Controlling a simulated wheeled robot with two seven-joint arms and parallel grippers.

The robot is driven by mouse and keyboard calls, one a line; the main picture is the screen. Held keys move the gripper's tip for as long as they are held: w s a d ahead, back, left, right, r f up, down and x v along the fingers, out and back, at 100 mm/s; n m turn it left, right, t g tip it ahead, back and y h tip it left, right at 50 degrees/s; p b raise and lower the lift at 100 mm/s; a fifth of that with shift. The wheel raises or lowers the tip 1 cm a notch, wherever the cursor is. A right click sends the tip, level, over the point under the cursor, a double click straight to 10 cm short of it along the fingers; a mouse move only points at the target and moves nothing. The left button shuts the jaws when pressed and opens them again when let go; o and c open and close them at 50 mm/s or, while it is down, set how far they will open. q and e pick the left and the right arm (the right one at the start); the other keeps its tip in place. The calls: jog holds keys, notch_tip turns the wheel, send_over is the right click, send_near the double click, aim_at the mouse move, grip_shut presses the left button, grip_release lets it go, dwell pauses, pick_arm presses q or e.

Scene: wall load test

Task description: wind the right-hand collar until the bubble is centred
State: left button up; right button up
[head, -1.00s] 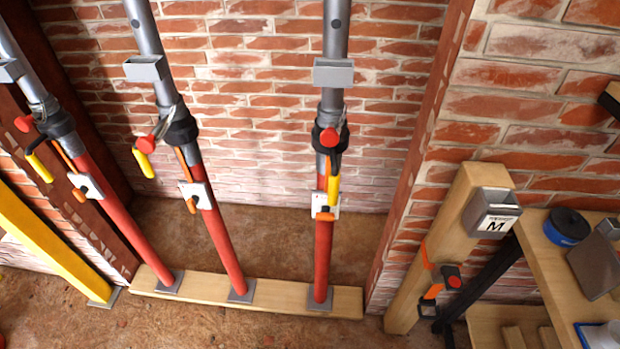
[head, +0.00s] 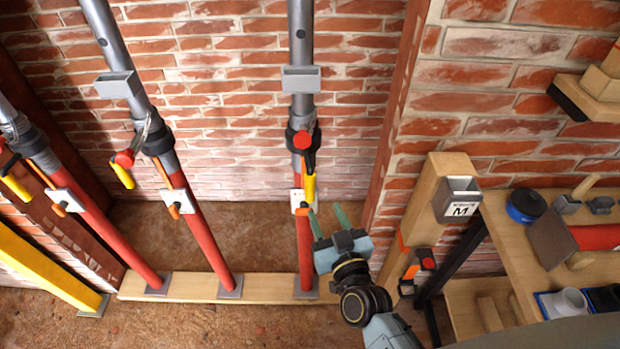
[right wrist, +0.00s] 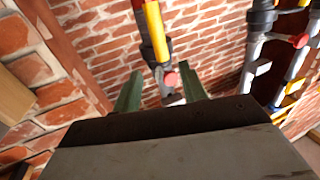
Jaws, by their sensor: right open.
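Three props with grey upper tubes and red lower tubes stand on a timber plank. The right-hand prop (head: 306,239) has a dark collar (head: 301,140) with a red knob (head: 302,141) and a yellow-gripped handle (head: 309,187) hanging down. The handle's yellow grip also shows in the right wrist view (right wrist: 156,32). No bubble can be made out in these frames. My right gripper (head: 328,222) is open, with green fingers, just right of the right-hand prop below its handle. Its fingers (right wrist: 162,92) point towards the prop and hold nothing. My left gripper is out of view.
A timber post (head: 416,230) with a grey box (head: 456,199) marked M stands to the right. Beside it is a wooden bench (head: 500,235) with a blue tape roll (head: 525,205) and tools. A yellow beam (head: 45,255) leans at the left.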

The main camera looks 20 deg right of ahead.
aim_at(312, 184)
jog(key=w, duration=1.1)
jog(key=shift+w+a, duration=0.2)
jog(key=shift+a, duration=0.05)
grip_shut()
